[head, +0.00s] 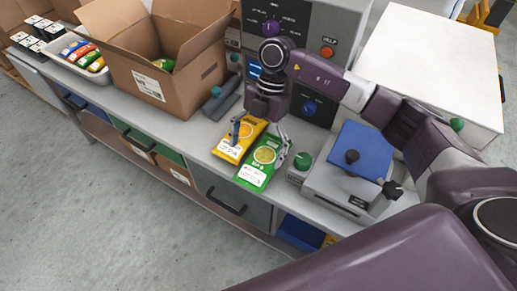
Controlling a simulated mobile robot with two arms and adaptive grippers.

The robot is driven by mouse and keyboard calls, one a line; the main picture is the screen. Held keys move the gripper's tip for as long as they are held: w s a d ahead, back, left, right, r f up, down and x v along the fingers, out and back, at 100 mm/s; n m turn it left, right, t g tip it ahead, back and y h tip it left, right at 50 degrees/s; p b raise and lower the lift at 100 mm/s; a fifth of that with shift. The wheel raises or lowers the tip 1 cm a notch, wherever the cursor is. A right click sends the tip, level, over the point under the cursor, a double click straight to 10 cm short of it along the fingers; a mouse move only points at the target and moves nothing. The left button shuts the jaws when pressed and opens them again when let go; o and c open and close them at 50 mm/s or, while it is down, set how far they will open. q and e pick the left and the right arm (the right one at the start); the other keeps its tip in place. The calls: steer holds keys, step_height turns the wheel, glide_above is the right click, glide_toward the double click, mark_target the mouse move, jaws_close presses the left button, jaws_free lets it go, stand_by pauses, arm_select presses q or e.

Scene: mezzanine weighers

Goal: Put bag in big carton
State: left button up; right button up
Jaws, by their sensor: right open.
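Two bags lie side by side on the grey bench: a yellow bag (239,144) on the left and a green bag (259,165) on the right, both with white labels. My right gripper (262,148) points down over them with its jaws open, one finger over the yellow bag and the other at the green bag's right edge. Whether it touches either bag I cannot tell. The big carton (180,90) stands open to the left, flaps spread, with a green bag (165,64) visible inside. My left gripper is out of view.
A white tray (69,60) of colourful bags and several small black-and-white boxes (37,30) stand at the far left. A scale with a blue plate (359,150) is right of the bags. A grey control panel (322,47) rises behind. A dark grey block (221,101) lies beside the carton.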

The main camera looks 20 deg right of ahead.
mark_target(252, 174)
steer(key=s+f+p, duration=0.1)
steer(key=s+a+f+p, duration=0.1)
steer(key=f, duration=0.1)
steer(key=shift+s+a, duration=0.15)
steer(key=shift+s, duration=0.2)
steer(key=x, duration=0.2)
steer(key=shift+w+f+p, duration=0.15)
steer(key=shift+f+p, duration=0.2)
steer(key=shift+a+f, duration=0.1)
steer(key=shift+f, duration=0.25)
steer(key=shift+c, duration=0.3)
steer(key=c, duration=1.3)
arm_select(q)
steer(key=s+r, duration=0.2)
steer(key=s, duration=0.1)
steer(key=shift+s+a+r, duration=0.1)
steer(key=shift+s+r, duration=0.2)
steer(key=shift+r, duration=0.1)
arm_select(e)
steer(key=shift+c, duration=0.5)
steer(key=shift+r, duration=0.2)
